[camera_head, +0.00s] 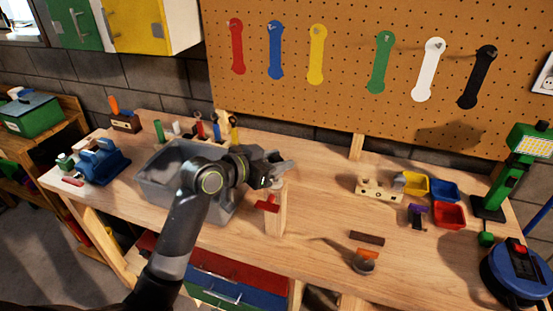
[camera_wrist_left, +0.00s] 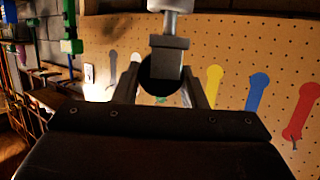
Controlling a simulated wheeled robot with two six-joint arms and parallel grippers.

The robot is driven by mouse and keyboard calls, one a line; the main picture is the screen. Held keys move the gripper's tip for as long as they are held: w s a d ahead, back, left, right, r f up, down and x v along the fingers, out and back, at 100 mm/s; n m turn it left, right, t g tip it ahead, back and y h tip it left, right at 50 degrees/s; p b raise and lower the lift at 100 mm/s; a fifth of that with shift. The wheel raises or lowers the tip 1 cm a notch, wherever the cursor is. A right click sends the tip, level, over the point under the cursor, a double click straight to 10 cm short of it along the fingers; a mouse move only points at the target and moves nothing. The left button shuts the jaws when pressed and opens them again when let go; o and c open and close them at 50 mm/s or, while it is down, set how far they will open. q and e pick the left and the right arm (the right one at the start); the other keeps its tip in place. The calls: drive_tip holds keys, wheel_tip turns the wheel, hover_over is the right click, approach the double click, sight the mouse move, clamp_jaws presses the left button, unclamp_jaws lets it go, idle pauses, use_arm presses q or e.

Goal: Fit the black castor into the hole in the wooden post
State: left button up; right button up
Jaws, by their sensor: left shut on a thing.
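My left gripper (camera_head: 276,171) is above the front middle of the workbench, shut on the black castor. In the left wrist view the castor (camera_wrist_left: 168,43) sits between the two fingers (camera_wrist_left: 163,92), with its dark round wheel partly hidden behind a grey bracket. Its pale stem points to the top of that picture, which is upside down, so it points downward. The wooden post (camera_head: 283,208) stands upright at the bench's front edge, just below the gripper. The hole is not visible, and I cannot tell whether the stem touches the post. My right gripper is not in view.
A red clamp-like piece (camera_head: 267,203) is at the post. A grey bin (camera_head: 157,192) stands left, partly behind my arm. A wooden block with holes (camera_head: 379,189) and small coloured bins (camera_head: 449,215) are right. Bare bench lies between post and block.

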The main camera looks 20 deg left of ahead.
use_arm(q)
drive_tip(key=shift+f, duration=0.15)
drive_tip(key=shift+f+b, duration=0.6)
drive_tip(key=shift+f, duration=0.15)
drive_tip(key=o, duration=1.1)
drive_tip(key=b+v, duration=0.2)
drive_tip(key=v, duration=1.5)
drive_tip(key=shift+s, duration=0.15)
